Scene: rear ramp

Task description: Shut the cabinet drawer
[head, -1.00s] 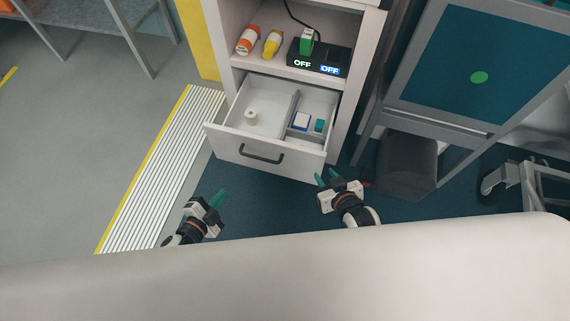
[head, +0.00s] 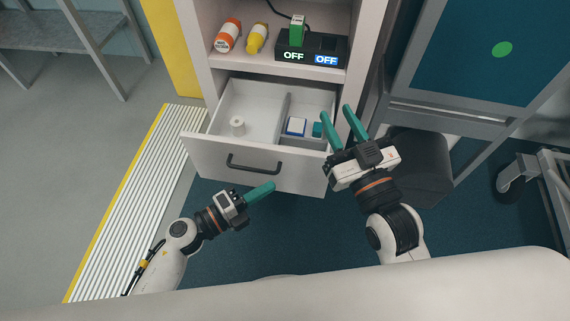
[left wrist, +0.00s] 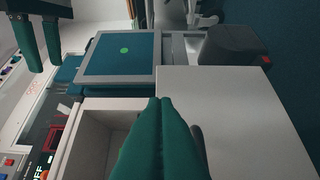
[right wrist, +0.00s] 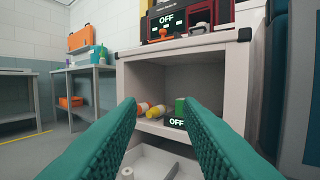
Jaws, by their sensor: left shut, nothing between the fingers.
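The white cabinet drawer (head: 215,158) stands pulled out, with a dark bar handle (head: 253,164) on its front. Inside are a white roll (head: 237,125), a divider and a blue-and-white box (head: 296,126). My left gripper (head: 272,186) is shut and empty, in front of the drawer and just below the handle in the head view; contact cannot be told. Its closed fingers (left wrist: 163,102) cover part of the drawer in the left wrist view, where the pale front panel (left wrist: 240,110) shows. My right gripper (head: 337,112) is open and empty at the drawer's right front corner, hiding part of it.
The shelf above the drawer holds an orange-and-white bottle (head: 228,36), a yellow bottle (head: 257,38) and a black box (head: 310,48) reading OFF. A dark bin (head: 418,160) and a blue panel (head: 465,60) stand right. A ribbed ramp strip (head: 135,210) lies left.

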